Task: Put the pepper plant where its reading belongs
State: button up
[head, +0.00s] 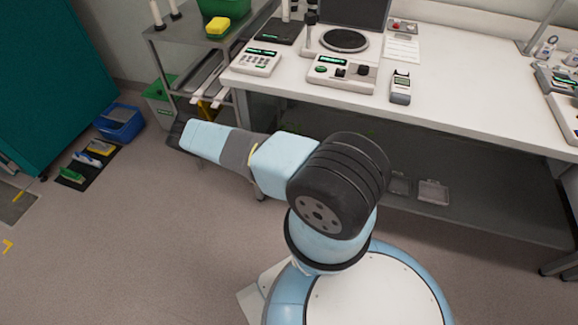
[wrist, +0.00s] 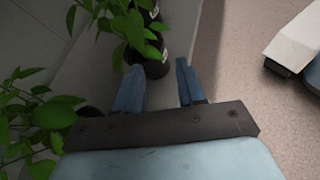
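My gripper (wrist: 160,68) is open in the wrist view, its two blue fingers apart with nothing held between them. Leafy green plants show there: one (wrist: 118,22) at the top, another (wrist: 45,120) along the left edge. Dark pots (wrist: 156,66) stand just beyond the fingertips, beneath the upper leaves. I cannot tell which plant is the pepper plant, and no fruit or readable label shows. I cannot make out the gripper fingers there.
The white bench (head: 455,110) holds a instrument with a round dark plate (head: 344,40), a keypad device (head: 256,60) and a handheld meter (head: 400,88). A grey cart (head: 185,40) stands left of it. A blue bin (head: 120,122) is on the floor. Open floor lies lower left.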

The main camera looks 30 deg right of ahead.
jog(key=x, duration=1.3)
jog(key=shift+w+f, duration=0.1)
jog(key=shift+f, duration=0.05)
jog(key=shift+a, duration=0.1)
grip_shut()
dwell(0.5)
